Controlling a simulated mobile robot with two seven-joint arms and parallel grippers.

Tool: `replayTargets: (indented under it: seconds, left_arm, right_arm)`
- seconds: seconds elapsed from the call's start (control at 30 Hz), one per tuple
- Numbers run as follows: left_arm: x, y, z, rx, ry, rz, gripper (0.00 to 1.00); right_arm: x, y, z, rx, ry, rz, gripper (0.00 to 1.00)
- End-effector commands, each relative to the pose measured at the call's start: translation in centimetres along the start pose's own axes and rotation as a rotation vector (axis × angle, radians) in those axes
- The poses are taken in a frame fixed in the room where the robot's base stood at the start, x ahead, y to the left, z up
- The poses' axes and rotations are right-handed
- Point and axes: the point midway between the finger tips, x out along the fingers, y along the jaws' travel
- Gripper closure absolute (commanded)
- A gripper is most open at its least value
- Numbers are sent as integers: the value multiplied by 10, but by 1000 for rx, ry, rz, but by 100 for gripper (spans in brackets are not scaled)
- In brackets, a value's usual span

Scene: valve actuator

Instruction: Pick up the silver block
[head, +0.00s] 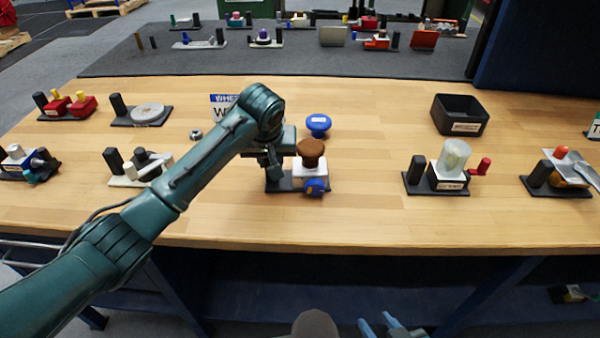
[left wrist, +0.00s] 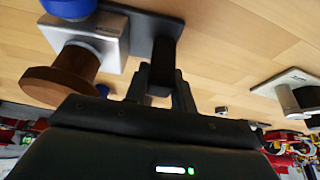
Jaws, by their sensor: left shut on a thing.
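The silver block (head: 310,172) stands on a dark base plate (head: 280,184) near the table's middle front. It carries a brown round knob (head: 311,149) on top and a blue knob (head: 315,187) at its front. In the left wrist view the silver block (left wrist: 112,38) is at upper left, beside my fingers. My left gripper (head: 270,168) is shut on the black post (left wrist: 163,62) of the same base plate, not on the silver block. My right gripper (head: 380,324) shows at the bottom edge, partly cut off, fingers apart and empty, below the table edge.
A white-and-black fixture (head: 135,167) is to the left; a clear-capped fixture (head: 450,167) is to the right. A black bin (head: 460,114) stands farther back. Bare wood lies between them.

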Motion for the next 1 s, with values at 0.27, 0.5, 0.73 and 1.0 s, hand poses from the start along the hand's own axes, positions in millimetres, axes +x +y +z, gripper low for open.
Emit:
replayTargets:
  seconds: [0.27,0.5,0.73,1.0]
  left_arm:
    - [0,0,0,0,0,0,100]
    - [-2,1,-2,-1,4,3,100]
    - [-10,1,-6,-2,7,5,100]
    - [-56,2,-24,-1,8,5,100]
  right_arm:
    - [0,0,0,0,0,0,64]
    - [0,0,0,0,0,0,64]
    - [0,0,0,0,0,0,64]
    - [0,0,0,0,0,0,64]
